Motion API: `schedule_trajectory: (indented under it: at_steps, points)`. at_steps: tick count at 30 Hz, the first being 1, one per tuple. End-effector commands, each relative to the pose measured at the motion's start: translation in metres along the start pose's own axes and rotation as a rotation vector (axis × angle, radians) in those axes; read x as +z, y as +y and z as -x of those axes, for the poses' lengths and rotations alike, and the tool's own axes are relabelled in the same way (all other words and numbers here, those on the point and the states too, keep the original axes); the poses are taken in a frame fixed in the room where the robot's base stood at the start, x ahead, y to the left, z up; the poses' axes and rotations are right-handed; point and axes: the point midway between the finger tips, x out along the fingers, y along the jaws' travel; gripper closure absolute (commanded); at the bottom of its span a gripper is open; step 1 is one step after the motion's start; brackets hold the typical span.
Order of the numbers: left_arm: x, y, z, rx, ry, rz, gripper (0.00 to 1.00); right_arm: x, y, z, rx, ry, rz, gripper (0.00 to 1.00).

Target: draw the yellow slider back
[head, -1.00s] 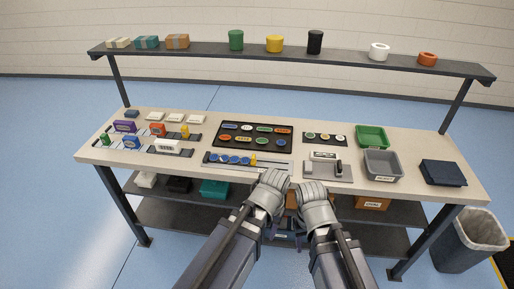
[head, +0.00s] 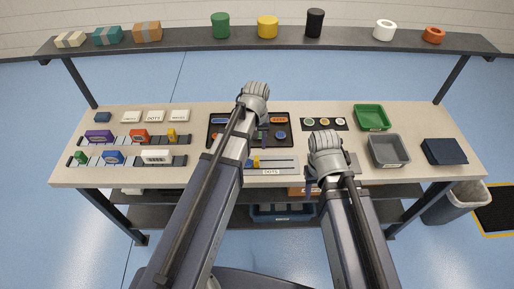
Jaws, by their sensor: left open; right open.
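A small yellow slider (head: 256,161) stands upright on the strip labelled DOTS (head: 276,166) at the front middle of the bench. Another yellow piece (head: 171,134) stands on the upper rail at the left, so there are two yellow pieces in view. My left gripper (head: 256,100) is open, above the dark tray, further back than the DOTS strip slider. My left arm crosses over the left part of that strip and hides it. My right gripper (head: 324,150) is open, over the grey device to the right of the strip and partly hiding it.
The dark tray (head: 214,121) of coloured badges lies behind the strip, partly covered by my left arm. Green (head: 372,116) and grey (head: 388,150) bins stand at the right. Rails with purple, orange, blue and green pieces fill the left. A shelf (head: 345,42) runs across the back.

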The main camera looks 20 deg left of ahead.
Motion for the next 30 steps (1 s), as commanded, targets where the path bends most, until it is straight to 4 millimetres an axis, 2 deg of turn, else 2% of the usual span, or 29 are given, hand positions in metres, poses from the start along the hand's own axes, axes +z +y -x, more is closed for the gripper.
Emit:
schedule_trajectory:
  at_steps: [8, 24, 30]
  points:
    - [0.0, 0.0, -0.009, 0.0, 0.0, -0.001, 0.53, 0.0, -0.001, -0.009, 0.0, 0.0, 0.0, 0.5]
    - [0.0, 0.0, -0.071, 0.0, 0.0, -0.002, 0.53, -0.004, -0.007, -0.07, 0.0, 0.0, -0.001, 0.5]
    - [0.0, 0.0, -0.08, 0.0, 0.0, -0.002, 0.53, -0.005, -0.007, -0.079, 0.0, 0.0, -0.001, 0.5]
